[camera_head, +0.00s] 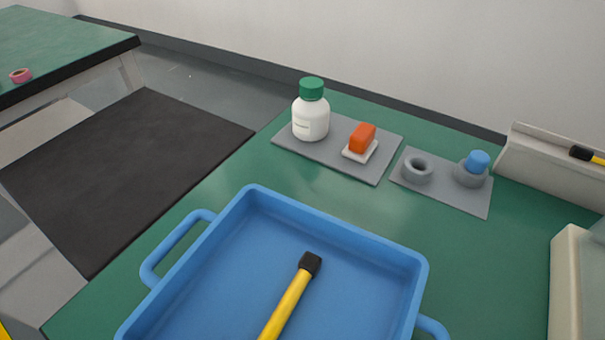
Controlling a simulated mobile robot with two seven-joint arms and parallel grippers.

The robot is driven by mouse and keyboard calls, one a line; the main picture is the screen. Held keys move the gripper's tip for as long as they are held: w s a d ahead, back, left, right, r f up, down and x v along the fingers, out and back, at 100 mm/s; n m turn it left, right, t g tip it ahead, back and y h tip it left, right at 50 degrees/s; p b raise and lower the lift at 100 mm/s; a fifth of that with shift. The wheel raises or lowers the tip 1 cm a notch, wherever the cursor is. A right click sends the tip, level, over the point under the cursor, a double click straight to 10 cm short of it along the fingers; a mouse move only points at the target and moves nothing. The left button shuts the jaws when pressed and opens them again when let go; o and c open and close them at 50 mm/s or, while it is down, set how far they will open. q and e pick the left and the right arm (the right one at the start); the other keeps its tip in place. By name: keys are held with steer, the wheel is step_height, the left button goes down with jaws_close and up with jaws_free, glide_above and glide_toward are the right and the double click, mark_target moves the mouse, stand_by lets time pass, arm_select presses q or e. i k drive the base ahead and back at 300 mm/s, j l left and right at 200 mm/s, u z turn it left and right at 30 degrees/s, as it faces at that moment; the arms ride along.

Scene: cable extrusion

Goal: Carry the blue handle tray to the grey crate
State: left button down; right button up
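The blue handle tray (337,237) sits on the green table at the bottom middle of the head view. Its left handle (172,246) shows whole; its right handle (432,329) is partly cut off by the lower edge. A yellow tool with a black end (290,300) lies in the tray and runs out of the picture at the bottom. No grey crate can be made out for certain. Neither of my grippers is in view.
A grey mat (284,144) holds a white bottle with a green cap (311,112) and an orange block (362,138) on a white base. Another grey mat (446,198) holds a grey ring (417,170) and a blue-topped piece (477,162). Pale fixtures (569,277) stand at right.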

mark_target(122, 151)
steer(key=j+z, duration=0.4)
steer(key=k+j+z, duration=0.1)
steer(key=j+z, duration=0.3)
